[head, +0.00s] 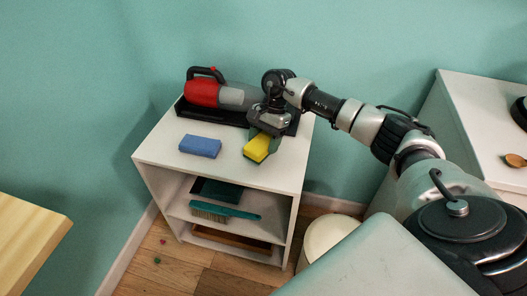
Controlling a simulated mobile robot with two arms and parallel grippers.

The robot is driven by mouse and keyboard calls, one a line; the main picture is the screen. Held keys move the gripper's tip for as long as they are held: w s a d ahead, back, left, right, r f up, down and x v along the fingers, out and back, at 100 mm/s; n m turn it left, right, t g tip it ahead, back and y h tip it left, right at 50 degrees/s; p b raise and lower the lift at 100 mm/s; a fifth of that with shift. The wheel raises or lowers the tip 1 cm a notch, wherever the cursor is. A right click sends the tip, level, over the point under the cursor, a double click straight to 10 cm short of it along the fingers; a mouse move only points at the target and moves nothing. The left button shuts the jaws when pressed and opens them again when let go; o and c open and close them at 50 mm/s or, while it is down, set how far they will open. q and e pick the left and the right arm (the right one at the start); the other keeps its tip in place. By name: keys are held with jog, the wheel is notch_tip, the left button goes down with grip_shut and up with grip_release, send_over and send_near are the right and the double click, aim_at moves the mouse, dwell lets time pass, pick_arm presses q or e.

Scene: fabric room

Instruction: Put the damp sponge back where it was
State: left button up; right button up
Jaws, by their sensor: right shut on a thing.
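A yellow sponge with a dark green side (257,148) is at the right part of the top of a small white shelf unit (165,150). My right gripper (265,128) reaches down over it from the right and is shut on it. I cannot tell whether the sponge touches the shelf top. A blue sponge (200,146) lies on the same top, to the left and apart from the gripper. Which sponge is damp does not show. My left gripper is not in view.
A red and grey handheld vacuum (205,91) sits in a black tray (187,111) behind the sponges. A teal brush (225,212) and a dustpan lie on the shelves below. A wooden table edge (30,235) is at left, a white cabinet (470,115) at right.

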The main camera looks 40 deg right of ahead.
aim_at(263, 150)
notch_tip(263, 150, down, 4)
jog(key=shift+a+r, duration=0.1)
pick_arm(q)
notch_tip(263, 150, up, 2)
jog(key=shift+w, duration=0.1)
pick_arm(e)
jog(key=shift+w, duration=0.1)
pick_arm(q)
jog(key=shift+b, duration=0.35)
pick_arm(e)
jog(key=shift+f, duration=0.25)
jog(key=o, duration=1)
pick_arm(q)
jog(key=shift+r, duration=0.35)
pick_arm(e)
jog(key=shift+r, duration=0.15)
